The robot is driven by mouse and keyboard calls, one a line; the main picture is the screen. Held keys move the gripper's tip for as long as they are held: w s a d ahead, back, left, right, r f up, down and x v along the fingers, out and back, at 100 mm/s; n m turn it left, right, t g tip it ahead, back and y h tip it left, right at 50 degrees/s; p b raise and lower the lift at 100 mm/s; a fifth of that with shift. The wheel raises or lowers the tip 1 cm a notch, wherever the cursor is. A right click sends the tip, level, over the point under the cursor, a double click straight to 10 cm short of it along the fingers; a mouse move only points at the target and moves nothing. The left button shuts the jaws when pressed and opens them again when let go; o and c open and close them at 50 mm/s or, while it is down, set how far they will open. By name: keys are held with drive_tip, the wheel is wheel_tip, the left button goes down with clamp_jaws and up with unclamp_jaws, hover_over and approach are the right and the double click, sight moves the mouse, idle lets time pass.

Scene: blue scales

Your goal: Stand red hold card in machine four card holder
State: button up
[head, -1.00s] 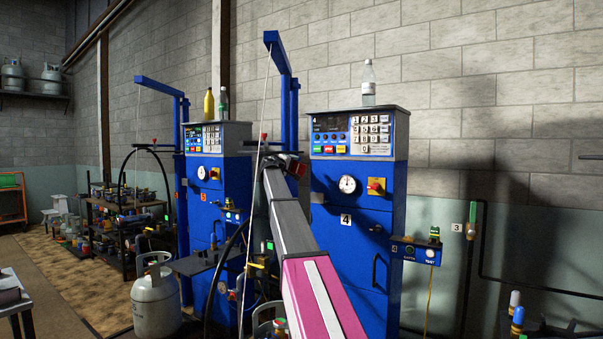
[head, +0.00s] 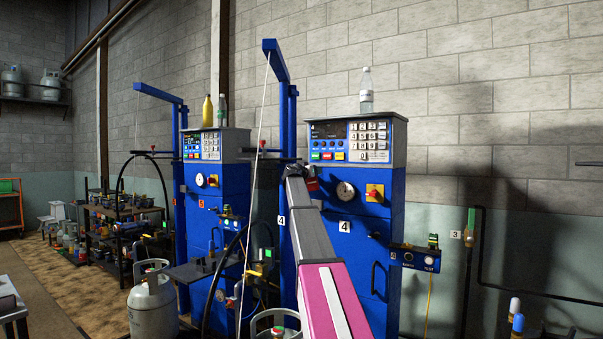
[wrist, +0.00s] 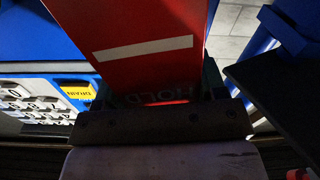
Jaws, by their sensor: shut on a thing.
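The red hold card (wrist: 130,25), with a white stripe and the word HOLD upside down near the jaws, fills the upper middle of the wrist view. My gripper (wrist: 160,100) is shut on its near edge. In the head view my gripper (head: 304,180) is at the far end of my arm, at the left front edge of machine four (head: 358,212), below its control panel. A small red patch shows there; most of the card is hidden. Machine four is blue with a number 4 plate. I cannot make out its card holder.
Machine four's keypad (wrist: 22,100) shows at the left of the wrist view. A blue post (head: 287,100) rises just left of my gripper. A gauge (head: 345,191) and a red knob on yellow (head: 375,193) lie to its right. A clear bottle (head: 366,92) stands on top.

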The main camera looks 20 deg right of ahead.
sight(315, 187)
drive_tip(key=shift+s+d+f+m, duration=0.1)
drive_tip(key=shift+s+d+m, duration=0.15)
drive_tip(key=shift+d+m, duration=0.4)
drive_tip(key=shift+s+d+f+m, duration=0.1)
drive_tip(key=shift+s+d+m, duration=0.1)
drive_tip(key=shift+d+m, duration=0.45)
drive_tip(key=shift+f, duration=0.1)
drive_tip(key=shift+f, duration=3.1)
drive_tip(key=shift+f, duration=0.9)
drive_tip(key=o, duration=1)
drive_tip(key=shift+o, duration=0.2)
drive_tip(key=shift+a, duration=0.15)
